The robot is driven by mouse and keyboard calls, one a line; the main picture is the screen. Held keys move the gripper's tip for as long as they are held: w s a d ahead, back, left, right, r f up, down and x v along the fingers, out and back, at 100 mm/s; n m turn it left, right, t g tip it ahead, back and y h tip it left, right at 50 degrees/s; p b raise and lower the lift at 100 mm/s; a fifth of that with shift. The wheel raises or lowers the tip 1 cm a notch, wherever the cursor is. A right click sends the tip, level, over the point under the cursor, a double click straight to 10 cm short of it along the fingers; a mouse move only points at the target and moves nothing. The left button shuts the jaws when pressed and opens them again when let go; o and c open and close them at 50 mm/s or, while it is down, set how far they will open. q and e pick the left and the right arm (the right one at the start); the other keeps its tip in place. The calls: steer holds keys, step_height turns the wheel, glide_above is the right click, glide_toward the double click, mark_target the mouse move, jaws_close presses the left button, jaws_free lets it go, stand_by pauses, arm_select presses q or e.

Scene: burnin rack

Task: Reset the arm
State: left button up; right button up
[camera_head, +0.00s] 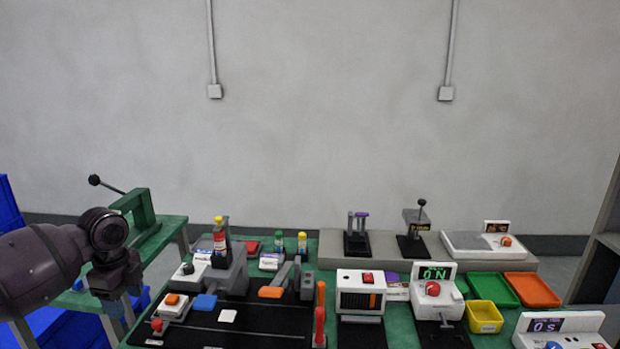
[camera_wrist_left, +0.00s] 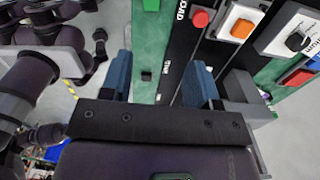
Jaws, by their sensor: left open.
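My left arm comes in from the left edge of the head view. Its gripper (camera_head: 115,298) hangs beside the left end of the black work mat, over the gap towards the green side table. In the left wrist view the two blue fingers of the left gripper (camera_wrist_left: 157,78) stand wide apart with nothing between them. Below them show the mat's edge, the green table top and the floor. Dark links of my own body fill the left of that view. My right gripper does not show.
The black mat (camera_head: 258,325) carries a box with an orange button (camera_head: 172,299) and several fixtures. A green side table (camera_head: 155,240) with a lever press stands at left. A display reading "ON" (camera_head: 436,272), a yellow bin (camera_head: 484,316), and green and orange trays (camera_head: 532,290) stand at right.

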arm_select(q)
steer(key=s+d+f+n+h, duration=0.1)
steer(key=s+d+f+n, duration=0.2)
steer(key=s+d+f, duration=0.5)
steer(key=s+d+f+n, duration=0.2)
steer(key=s+d+f, duration=0.3)
steer(key=s+f, duration=0.45)
steer(key=s+a+r+n+t+y, duration=0.1)
steer(key=s+n+t, duration=0.1)
steer(key=s+n, duration=0.65)
steer(key=s+a+r+n+t+y, duration=0.15)
steer(key=s+n, duration=0.45)
steer(key=s, duration=0.6)
steer(key=w+f+m+t+h, duration=0.1)
steer(key=w+f+t, duration=0.6)
steer(key=f, duration=0.2)
steer(key=shift+w+f+t, duration=0.25)
steer(key=shift+f+t, duration=0.1)
